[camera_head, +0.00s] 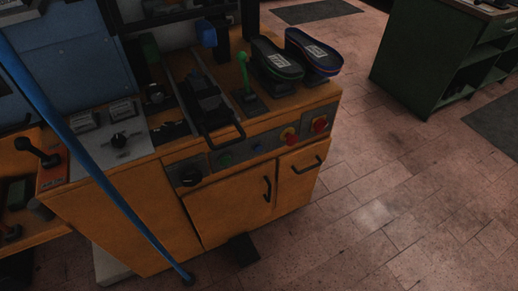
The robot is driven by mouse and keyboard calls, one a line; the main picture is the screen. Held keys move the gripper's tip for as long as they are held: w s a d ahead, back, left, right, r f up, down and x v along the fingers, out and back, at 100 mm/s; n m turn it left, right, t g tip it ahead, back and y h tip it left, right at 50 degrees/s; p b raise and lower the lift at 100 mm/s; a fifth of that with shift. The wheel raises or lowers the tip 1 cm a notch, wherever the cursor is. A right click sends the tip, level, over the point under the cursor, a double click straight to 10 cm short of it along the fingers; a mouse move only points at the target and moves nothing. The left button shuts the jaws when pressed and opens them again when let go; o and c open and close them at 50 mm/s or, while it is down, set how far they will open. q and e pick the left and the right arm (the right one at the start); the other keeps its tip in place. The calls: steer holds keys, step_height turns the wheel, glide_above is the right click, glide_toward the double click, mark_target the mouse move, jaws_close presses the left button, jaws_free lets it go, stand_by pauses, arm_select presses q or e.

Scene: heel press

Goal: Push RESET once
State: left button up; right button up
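The orange heel press bench (160,205) stands left of centre with a grey control strip along its front edge. On the strip, from left to right, are a black knob (190,176), a green button (225,160), a small blue button (258,148) and two red mushroom buttons on yellow (289,135) (319,124). The labels are too small to read, so I cannot tell for sure which is RESET. Neither of my grippers is in view.
Two dark shoe soles (276,61) (314,51), a green-handled lever (243,72) and a black sliding fixture (208,100) sit on top. A long blue rod (90,150) crosses the left front.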

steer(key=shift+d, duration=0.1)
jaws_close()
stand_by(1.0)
